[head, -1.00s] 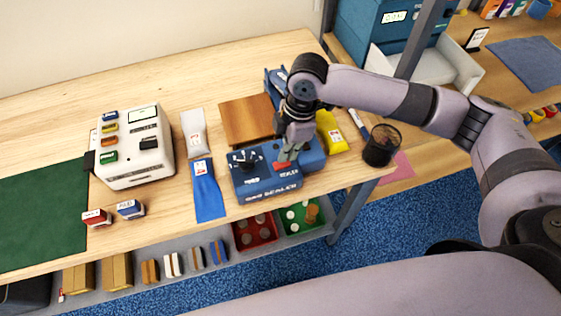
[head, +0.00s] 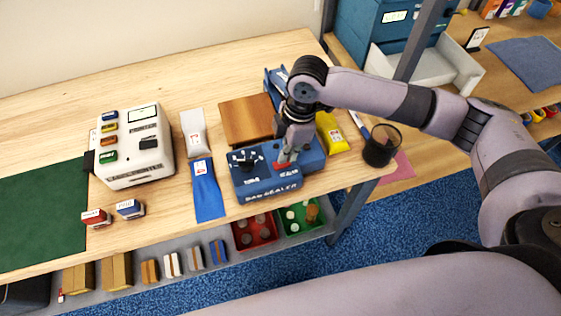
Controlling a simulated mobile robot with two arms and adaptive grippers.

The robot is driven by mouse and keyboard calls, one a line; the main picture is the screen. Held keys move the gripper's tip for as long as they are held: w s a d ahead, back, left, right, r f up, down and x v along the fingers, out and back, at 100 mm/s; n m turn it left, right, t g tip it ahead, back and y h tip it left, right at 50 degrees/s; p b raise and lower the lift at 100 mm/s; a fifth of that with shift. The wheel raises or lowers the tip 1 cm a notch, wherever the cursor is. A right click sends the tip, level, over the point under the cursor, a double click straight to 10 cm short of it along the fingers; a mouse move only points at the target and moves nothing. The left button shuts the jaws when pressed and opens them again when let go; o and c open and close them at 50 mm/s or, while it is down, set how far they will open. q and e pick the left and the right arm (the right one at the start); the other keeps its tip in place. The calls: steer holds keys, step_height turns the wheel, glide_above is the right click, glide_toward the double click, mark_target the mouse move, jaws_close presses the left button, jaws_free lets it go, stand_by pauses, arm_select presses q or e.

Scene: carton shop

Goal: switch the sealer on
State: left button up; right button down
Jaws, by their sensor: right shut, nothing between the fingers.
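The blue bag sealer (head: 270,189) stands near the front edge of the bench, with a black knob (head: 246,163) on its left and a red switch (head: 283,165) on its top face. My right gripper (head: 286,160) is shut and empty, pointing down with its fingertips at the red switch. The fingertips cover part of the switch, so I cannot tell which way it is set or whether they touch it. My left gripper is not in view.
A white printer (head: 130,150) stands to the left. A blue bag (head: 207,190) and a white bag (head: 193,133) lie left of the sealer, a yellow bag (head: 331,133) to its right. A dark mesh cup (head: 381,146) stands near the bench's right end. A brown wooden board (head: 245,119) lies behind.

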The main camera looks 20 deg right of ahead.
steer(key=shift+f, duration=0.75)
steer(key=shift+r, duration=0.15)
step_height(320, 180, up, 7)
steer(key=p, duration=0.8)
stand_by(0.6)
